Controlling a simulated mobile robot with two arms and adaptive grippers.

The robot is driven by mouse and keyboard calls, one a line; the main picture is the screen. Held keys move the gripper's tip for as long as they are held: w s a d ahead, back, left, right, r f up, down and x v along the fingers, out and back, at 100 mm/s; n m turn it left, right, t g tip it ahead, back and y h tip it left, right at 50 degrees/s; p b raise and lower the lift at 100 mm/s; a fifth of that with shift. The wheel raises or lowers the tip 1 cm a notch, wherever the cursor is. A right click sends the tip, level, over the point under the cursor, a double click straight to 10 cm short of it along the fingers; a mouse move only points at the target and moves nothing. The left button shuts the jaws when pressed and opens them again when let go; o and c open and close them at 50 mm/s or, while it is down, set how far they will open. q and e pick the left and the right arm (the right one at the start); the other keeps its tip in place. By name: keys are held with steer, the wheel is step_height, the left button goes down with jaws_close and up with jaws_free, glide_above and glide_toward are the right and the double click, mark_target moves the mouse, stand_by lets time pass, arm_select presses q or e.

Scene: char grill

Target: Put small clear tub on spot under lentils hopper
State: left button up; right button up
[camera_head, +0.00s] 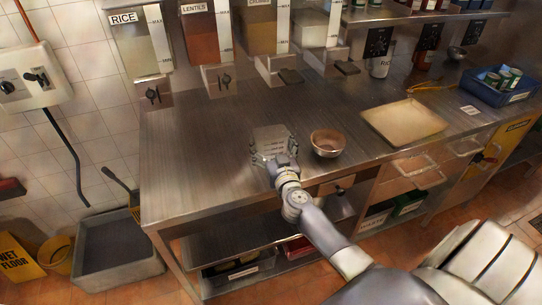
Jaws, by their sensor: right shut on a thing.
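The lentils hopper (203,38) hangs on the wall above the back left of the steel counter, with reddish contents, a "LENTILS" label and a dispenser knob below it. The counter under it looks bare; no distinct spot mark can be made out. My right gripper (272,149) is over the counter, well in front and to the right of that hopper. It is shut on the small clear tub (271,136), which is see-through and hard to tell from the steel. I cannot tell whether the tub touches the counter. My left gripper is not in view.
A brown bowl (327,143) stands close to the right of my right gripper. A cutting board (404,122) lies farther right, and a blue crate (497,87) with cans at far right. A rice hopper (140,43) is left of the lentils. The counter's left part is clear.

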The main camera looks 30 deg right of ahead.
mark_target(273, 158)
steer(key=shift+f, duration=1.4)
steer(key=shift+f, duration=0.1)
steer(key=o, duration=1.1)
steer(key=shift+c, duration=0.2)
steer(key=shift+f, duration=0.1)
steer(key=shift+f+b, duration=0.15)
steer(key=shift+b, duration=0.6)
steer(key=v, duration=0.6)
steer(key=p+v, duration=0.1)
steer(key=v, duration=0.2)
steer(key=shift+s+r, duration=0.15)
steer(key=shift+r, duration=0.2)
steer(key=shift+v, duration=0.85)
